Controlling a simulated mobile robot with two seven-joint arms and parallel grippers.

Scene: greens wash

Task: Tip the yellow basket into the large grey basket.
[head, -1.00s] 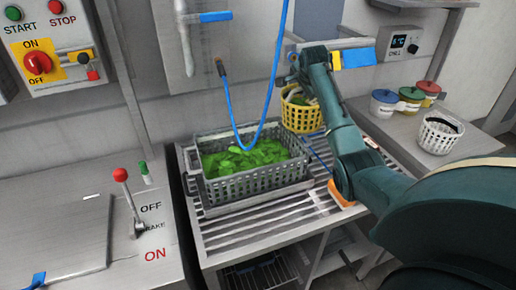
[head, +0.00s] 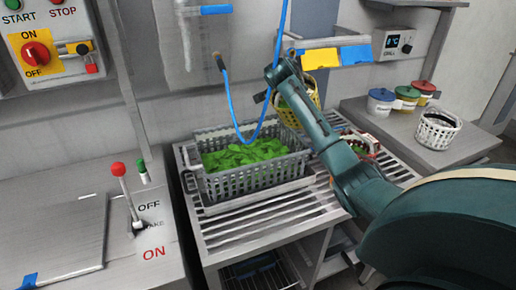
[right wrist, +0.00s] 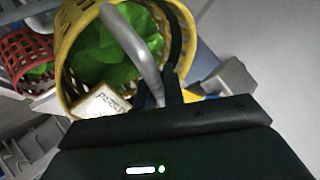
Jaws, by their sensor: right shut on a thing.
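The large grey basket (head: 250,186) stands upright on the slatted rack with green leaves (head: 245,153) in it. The yellow basket (head: 292,119) is just behind its right back side, partly hidden by my right arm, and looks tilted. In the right wrist view the yellow basket (right wrist: 66,65) has leaves inside, a pale printed label and a grey handle (right wrist: 135,45). My right gripper (right wrist: 172,90) is shut on the yellow basket at the handle side; the exact grip is hard to see. My left gripper is not in view.
A red basket (right wrist: 20,50) with greens is beside the yellow one. A blue hose (head: 232,110) hangs over the grey basket. A white basket (head: 437,133) and several lidded pots (head: 381,103) stand on the right counter. The rack's front is clear.

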